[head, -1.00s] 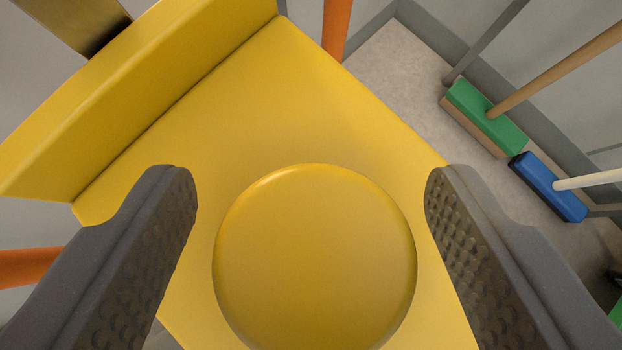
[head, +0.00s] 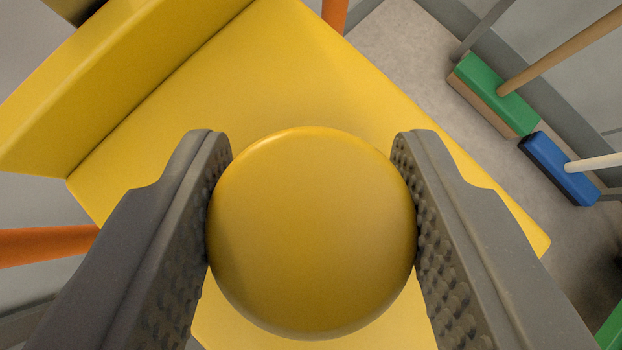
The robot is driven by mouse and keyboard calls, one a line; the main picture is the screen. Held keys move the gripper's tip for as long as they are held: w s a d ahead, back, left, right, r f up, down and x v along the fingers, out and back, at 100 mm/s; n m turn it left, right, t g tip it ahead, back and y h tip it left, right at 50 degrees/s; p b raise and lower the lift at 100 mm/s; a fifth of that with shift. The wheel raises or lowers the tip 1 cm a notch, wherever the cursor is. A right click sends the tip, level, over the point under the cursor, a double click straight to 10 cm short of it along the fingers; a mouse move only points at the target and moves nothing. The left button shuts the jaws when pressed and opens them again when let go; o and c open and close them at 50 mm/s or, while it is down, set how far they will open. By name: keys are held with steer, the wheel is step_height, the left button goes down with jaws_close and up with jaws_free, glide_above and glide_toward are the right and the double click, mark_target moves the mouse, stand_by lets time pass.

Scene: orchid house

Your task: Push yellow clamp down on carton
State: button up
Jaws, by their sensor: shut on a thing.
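The yellow clamp (head: 270,80) fills the middle of the head view as a broad flat plate with a raised wall along its upper left. A round yellow knob (head: 312,235) stands on the plate. My gripper (head: 311,165) has one dark, studded finger on each side of the knob, and both fingers touch it. It is shut on the knob. No carton can be made out; whatever lies beneath the plate is hidden by it.
Orange posts show at the top (head: 335,12) and at the left (head: 45,246). A green broom head (head: 497,92) and a blue broom head (head: 560,170) rest on the grey floor at the right, by the wall.

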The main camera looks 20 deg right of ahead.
step_height(320, 180, down, 30)
steer(key=b, duration=0.5)
steer(key=shift+a, duration=0.1)
steer(key=o, duration=1.3)
steer(key=shift+o, duration=0.3)
steer(key=shift+r, duration=0.1)
steer(key=shift+s+a+r, duration=0.2)
steer(key=shift+s+r, duration=0.15)
steer(key=shift+r, duration=0.15)
steer(key=p+v, duration=0.1)
steer(key=v, duration=1.1)
steer(key=shift+s, duration=0.3)
